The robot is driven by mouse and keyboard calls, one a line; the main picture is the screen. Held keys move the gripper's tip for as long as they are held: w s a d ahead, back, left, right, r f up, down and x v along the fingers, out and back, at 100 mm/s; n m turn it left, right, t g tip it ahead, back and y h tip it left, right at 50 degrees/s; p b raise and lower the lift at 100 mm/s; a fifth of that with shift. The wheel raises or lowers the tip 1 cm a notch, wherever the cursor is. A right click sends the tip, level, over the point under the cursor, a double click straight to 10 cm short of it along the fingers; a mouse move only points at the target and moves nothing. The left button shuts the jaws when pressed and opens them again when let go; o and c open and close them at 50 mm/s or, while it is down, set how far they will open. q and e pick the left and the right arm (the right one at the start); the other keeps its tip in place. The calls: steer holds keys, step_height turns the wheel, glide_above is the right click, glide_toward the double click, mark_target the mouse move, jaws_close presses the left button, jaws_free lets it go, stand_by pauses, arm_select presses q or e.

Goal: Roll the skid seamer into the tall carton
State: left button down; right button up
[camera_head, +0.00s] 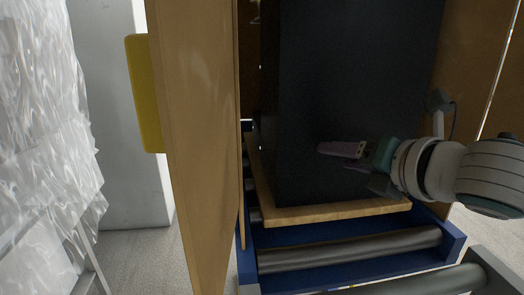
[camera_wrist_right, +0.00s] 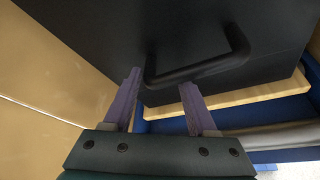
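The skid seamer (camera_head: 345,75) is a tall black block standing upright on a pale wooden skid (camera_head: 335,213). The tall carton's brown panels stand on both sides of it, a near panel (camera_head: 198,130) at left and another (camera_head: 478,60) at right. My right gripper (camera_head: 338,155) is in front of the seamer's black face. In the right wrist view its two purple fingers (camera_wrist_right: 158,88) are apart, close to a black bar handle (camera_wrist_right: 195,70) on that face. Whether they touch the handle I cannot tell. My left gripper is in neither view.
The skid rests on a blue roller conveyor (camera_head: 440,258), with bare grey rollers (camera_head: 350,248) in front. A yellow piece (camera_head: 143,95) is on the left panel's outer edge. A wrapped white stack (camera_head: 45,130) and a pale pillar (camera_head: 110,120) stand at left, with grey floor between.

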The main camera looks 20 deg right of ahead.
steer(key=shift+r, duration=0.1)
jaws_close()
steer(key=shift+r, duration=0.1)
stand_by(0.5)
